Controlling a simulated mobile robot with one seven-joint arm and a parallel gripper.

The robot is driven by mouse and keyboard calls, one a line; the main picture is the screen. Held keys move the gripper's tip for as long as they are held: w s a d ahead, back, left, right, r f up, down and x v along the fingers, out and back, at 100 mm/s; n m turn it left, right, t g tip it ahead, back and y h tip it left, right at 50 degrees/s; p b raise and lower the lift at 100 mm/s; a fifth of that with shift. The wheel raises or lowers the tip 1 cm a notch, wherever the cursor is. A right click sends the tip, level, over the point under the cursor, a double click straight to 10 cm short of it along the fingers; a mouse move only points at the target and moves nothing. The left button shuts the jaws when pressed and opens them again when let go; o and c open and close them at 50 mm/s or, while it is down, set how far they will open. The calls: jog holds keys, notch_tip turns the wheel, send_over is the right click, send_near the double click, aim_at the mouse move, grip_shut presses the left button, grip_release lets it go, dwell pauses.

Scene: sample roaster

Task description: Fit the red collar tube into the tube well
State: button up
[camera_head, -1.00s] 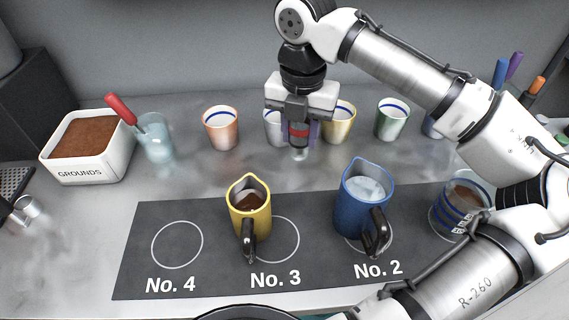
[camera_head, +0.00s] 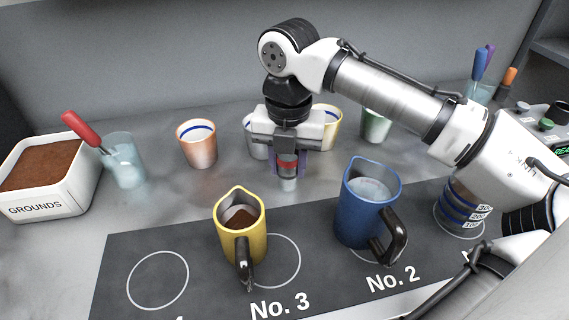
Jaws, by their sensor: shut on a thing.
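My gripper (camera_head: 288,166) is shut on the red collar tube (camera_head: 288,184). It holds the tube upright, its clear lower end pointing down, above the grey counter behind the dark mat. The red collar shows between the fingers. I cannot make out a tube well in this view. The yellow jug (camera_head: 241,226) stands in front and to the left of the tube. The blue jug (camera_head: 366,204) stands in front and to the right.
Several cups stand in a row behind, among them an orange cup (camera_head: 197,146). The grounds box (camera_head: 46,211) and a glass with a red-handled tool (camera_head: 124,165) are at left. A glass beaker (camera_head: 463,214) stands at right. Pens and a control panel (camera_head: 545,124) are at far right.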

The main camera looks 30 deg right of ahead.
jog(key=shift+f, duration=0.15)
jog(key=o, duration=1)
